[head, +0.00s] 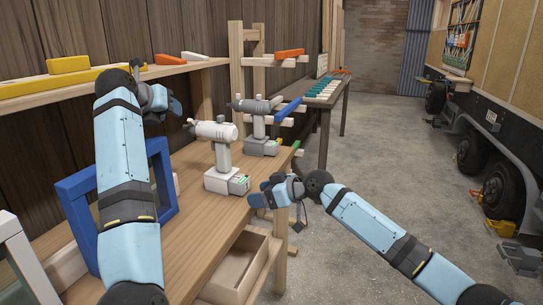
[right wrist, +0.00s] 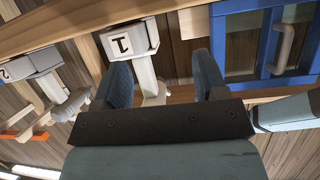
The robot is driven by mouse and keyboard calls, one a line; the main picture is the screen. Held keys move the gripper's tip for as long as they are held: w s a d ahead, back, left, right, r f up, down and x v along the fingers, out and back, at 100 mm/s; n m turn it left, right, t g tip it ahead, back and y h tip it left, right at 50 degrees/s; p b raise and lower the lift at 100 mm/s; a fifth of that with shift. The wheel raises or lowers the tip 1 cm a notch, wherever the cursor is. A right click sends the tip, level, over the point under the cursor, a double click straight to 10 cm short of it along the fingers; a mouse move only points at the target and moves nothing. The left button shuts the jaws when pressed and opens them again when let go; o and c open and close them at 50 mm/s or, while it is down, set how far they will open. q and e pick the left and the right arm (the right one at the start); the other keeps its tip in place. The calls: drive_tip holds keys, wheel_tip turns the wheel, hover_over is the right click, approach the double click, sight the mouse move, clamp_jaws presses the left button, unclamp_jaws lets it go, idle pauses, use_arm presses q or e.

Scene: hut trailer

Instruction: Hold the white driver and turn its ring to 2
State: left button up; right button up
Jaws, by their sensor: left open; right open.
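The white driver (head: 222,155) stands upright on its battery base on the wooden bench, its body pointing left. In the right wrist view its base (right wrist: 131,40) carries a label with a 1, and its handle shows between the fingers, farther off. Its ring is too small to read. My right gripper (head: 268,194) is open and empty, in front of the bench edge, right of the driver and apart from it; its fingers also show in the right wrist view (right wrist: 165,75). My left gripper (head: 168,101) is open and empty, above the bench, up and left of the driver.
A grey driver (head: 260,128) stands just behind the white one; its base in the right wrist view (right wrist: 30,64) shows a 2. A blue frame (head: 79,198) stands at the left. An open drawer (head: 238,262) juts out below the bench.

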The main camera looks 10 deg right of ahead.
approach(230, 164)
drive_tip(key=shift+n, duration=0.3)
drive_tip(key=x, duration=0.9)
drive_tip(key=shift+a, duration=0.15)
